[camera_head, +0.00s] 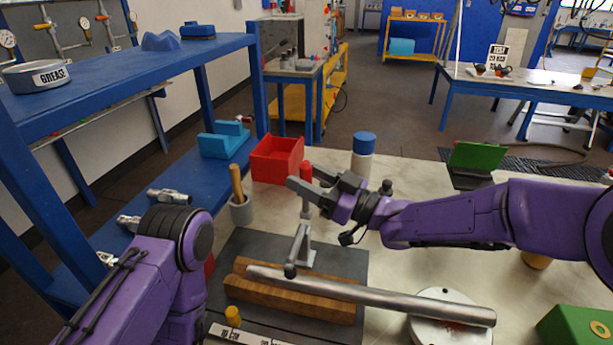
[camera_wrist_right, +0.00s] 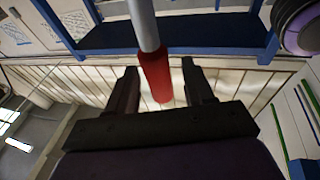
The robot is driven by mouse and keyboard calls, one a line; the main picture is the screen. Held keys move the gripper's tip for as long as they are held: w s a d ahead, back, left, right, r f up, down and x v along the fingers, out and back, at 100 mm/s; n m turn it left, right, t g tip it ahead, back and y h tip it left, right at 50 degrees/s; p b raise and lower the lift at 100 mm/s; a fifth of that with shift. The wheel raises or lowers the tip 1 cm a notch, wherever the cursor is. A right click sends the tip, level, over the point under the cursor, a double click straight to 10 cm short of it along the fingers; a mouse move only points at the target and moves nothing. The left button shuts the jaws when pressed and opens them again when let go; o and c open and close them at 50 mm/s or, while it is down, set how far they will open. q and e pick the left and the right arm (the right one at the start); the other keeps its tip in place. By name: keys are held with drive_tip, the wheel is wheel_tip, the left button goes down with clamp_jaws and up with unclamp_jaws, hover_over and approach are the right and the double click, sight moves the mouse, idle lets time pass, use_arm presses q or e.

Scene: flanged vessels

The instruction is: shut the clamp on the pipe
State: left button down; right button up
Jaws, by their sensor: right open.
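The metal pipe (camera_head: 400,300) lies on a wooden block (camera_head: 290,293) over a dark mat. The grey clamp (camera_head: 303,248) stands behind the pipe's left part, its arm reaching toward the pipe; contact is hard to tell. Its red-gripped handle (camera_head: 306,172) stands roughly upright. My right gripper (camera_head: 300,180) is at the handle, its fingers apart. In the right wrist view, the red grip (camera_wrist_right: 156,76) lies between the two open fingers (camera_wrist_right: 160,88), with visible gaps on both sides. My left arm shows at lower left; its gripper is out of view.
A red bin (camera_head: 277,160), a blue-capped bottle (camera_head: 363,155) and a grey cup with a wooden handle (camera_head: 240,208) stand behind the mat. A round metal disc (camera_head: 445,325) lies under the pipe's right end. A blue shelf (camera_head: 130,75) rises at left.

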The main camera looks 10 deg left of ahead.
drive_tip(key=b+v, duration=0.2)
drive_tip(key=v, duration=0.8)
drive_tip(key=shift+d+r, duration=0.15)
drive_tip(key=shift+r, duration=0.05)
